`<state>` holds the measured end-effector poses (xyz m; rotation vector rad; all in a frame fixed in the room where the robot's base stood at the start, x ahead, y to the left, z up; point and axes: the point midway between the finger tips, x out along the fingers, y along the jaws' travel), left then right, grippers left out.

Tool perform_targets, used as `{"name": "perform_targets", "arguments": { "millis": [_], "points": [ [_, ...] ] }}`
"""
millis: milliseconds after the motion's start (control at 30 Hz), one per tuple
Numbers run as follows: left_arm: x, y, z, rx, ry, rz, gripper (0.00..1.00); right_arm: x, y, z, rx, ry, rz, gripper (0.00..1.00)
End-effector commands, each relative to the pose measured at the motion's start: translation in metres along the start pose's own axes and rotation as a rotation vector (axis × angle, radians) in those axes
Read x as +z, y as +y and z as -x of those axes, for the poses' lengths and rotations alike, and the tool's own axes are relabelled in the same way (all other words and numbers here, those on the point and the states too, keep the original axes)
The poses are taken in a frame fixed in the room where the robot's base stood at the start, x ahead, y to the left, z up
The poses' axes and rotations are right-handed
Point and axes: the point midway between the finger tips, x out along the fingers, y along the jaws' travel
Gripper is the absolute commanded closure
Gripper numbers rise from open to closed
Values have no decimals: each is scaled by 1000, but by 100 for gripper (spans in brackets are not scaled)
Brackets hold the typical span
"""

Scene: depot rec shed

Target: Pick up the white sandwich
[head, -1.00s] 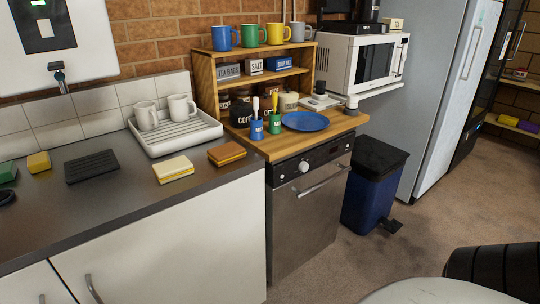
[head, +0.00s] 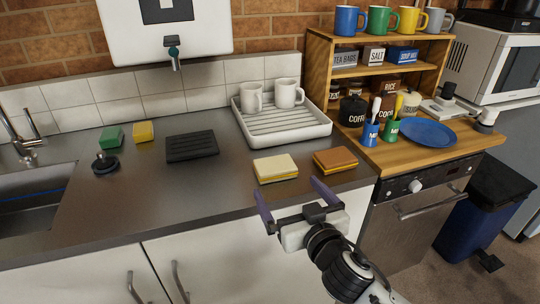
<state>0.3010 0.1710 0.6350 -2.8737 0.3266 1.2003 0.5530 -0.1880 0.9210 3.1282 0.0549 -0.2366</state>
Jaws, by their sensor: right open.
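The white sandwich (head: 275,168), with pale bread and a yellow filling edge, lies flat on the steel counter near its front edge. A brown-bread sandwich (head: 335,160) lies just to its right, with a small gap between them. My right gripper (head: 293,203) is in front of the counter edge, with its two purple fingers spread apart and nothing between them. It is nearer to me than the white sandwich and apart from it. My left gripper is not in view.
A white drainer tray (head: 318,131) with two white mugs stands behind the sandwiches. A black ridged mat (head: 191,146), green and yellow sponges and a black round object (head: 105,164) are to the left. The sink (head: 30,212) is far left. Bare counter lies left of the white sandwich.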

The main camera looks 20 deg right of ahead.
Motion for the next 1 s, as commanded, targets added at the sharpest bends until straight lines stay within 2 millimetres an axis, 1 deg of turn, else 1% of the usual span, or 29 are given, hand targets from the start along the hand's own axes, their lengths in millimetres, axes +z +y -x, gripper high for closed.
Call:
{"name": "perform_targets", "arguments": {
  "millis": [67,200,300,433,567,700,800,900,1000],
  "points": [
    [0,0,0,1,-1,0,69,-3,1,-7,2,6,0,0],
    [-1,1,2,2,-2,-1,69,-4,1,-28,3,6,1,0],
    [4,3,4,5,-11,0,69,-4,1,-42,2,5,-1,0],
    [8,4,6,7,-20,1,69,-2,1,-51,2,3,0,0],
    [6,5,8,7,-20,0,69,-5,2,-64,2,5,1,0],
    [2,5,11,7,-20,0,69,-8,5,-85,3,5,2,0],
    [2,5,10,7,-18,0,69,-6,4,-96,1,4,0,0],
    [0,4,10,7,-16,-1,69,-5,4,-102,1,3,-1,0],
    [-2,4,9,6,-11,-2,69,-5,4,-104,0,3,-1,0]
  ]
}}
